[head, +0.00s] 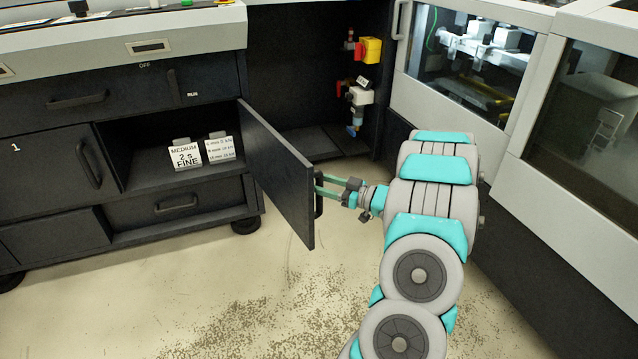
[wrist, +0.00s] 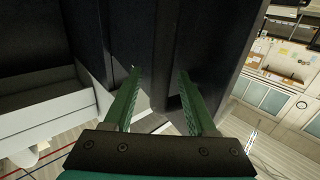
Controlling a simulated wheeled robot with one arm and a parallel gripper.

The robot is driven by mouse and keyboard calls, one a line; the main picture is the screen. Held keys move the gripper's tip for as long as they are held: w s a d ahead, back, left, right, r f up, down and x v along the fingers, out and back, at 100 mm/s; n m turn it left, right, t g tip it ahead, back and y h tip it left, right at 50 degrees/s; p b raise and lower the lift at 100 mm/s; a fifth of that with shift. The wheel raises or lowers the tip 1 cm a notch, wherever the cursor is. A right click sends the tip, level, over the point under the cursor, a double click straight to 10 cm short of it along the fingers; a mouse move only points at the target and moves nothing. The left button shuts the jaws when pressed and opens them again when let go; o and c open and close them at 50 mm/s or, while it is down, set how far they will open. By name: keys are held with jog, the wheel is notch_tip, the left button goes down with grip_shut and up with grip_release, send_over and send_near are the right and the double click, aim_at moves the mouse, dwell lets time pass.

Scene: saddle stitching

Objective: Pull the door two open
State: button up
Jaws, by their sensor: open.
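A dark cabinet door (head: 277,172) is hinged at the right of an open compartment and stands swung well out over the floor. I see no number on it; the closed door on the left is marked 1. The open door's dark handle (head: 319,196) is on its right-hand face, partly covered by my fingers. My gripper (head: 319,184) is at this handle with its fingers apart. In the wrist view my gripper's green fingers (wrist: 158,76) are spread in front of the dark door (wrist: 208,45). I cannot tell whether they touch the handle.
The open compartment holds a white card (head: 186,158) and another card (head: 221,149). The closed door marked 1 (head: 55,165) is left of it, with a drawer (head: 165,206) below. A machine with glazed panels (head: 470,62) stands close on the right. The floor (head: 240,300) in front is clear.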

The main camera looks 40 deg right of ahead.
jog(key=v, duration=0.7)
jog(key=shift+s+d+b, duration=0.15)
jog(key=shift+s+b, duration=0.15)
jog(key=shift+b, duration=0.1)
